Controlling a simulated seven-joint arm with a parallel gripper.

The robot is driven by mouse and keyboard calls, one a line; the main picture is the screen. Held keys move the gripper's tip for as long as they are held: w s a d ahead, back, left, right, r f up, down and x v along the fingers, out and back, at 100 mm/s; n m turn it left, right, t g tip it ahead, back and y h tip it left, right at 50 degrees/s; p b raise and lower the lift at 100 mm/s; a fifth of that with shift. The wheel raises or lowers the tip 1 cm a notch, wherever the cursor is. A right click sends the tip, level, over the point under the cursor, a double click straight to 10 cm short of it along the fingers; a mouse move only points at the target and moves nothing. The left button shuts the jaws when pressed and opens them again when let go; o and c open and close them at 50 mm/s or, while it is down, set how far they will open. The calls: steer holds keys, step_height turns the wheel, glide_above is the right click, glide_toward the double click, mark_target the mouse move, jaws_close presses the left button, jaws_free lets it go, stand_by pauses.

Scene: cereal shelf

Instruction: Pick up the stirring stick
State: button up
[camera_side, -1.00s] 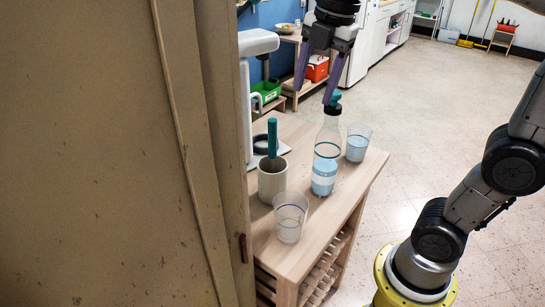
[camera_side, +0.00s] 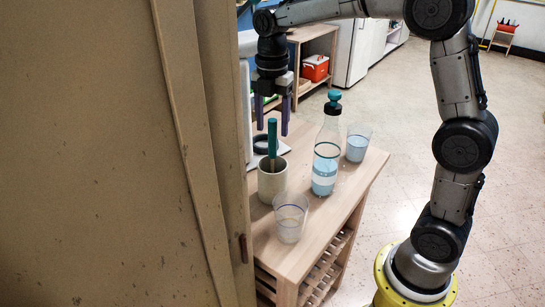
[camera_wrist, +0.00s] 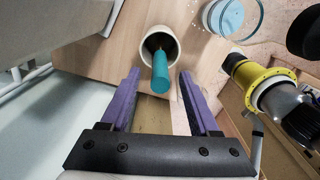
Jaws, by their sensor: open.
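The stirring stick (camera_side: 272,138) has a teal handle and stands upright in a cream cup (camera_side: 272,183) on the wooden table. In the wrist view the stick's teal handle (camera_wrist: 160,72) points toward the camera, with the cup (camera_wrist: 168,42) around its lower end. My gripper (camera_side: 271,130) points down, just above and around the top of the handle in the side view. Its purple fingers (camera_wrist: 158,75) are apart, with the handle between them in the wrist view and a gap on each side. Whether the fingertips reach handle height is hard to tell.
A bottle with a teal top (camera_side: 326,155) stands right of the cup. An empty clear glass (camera_side: 290,218) stands in front, and a glass of blue liquid (camera_side: 357,143) behind the bottle. A tan panel (camera_side: 100,150) borders the table's left side.

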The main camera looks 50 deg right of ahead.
mark_target(273, 143)
steer(key=shift+d+f, duration=0.15)
steer(key=shift+f, duration=2.85)
jaws_close()
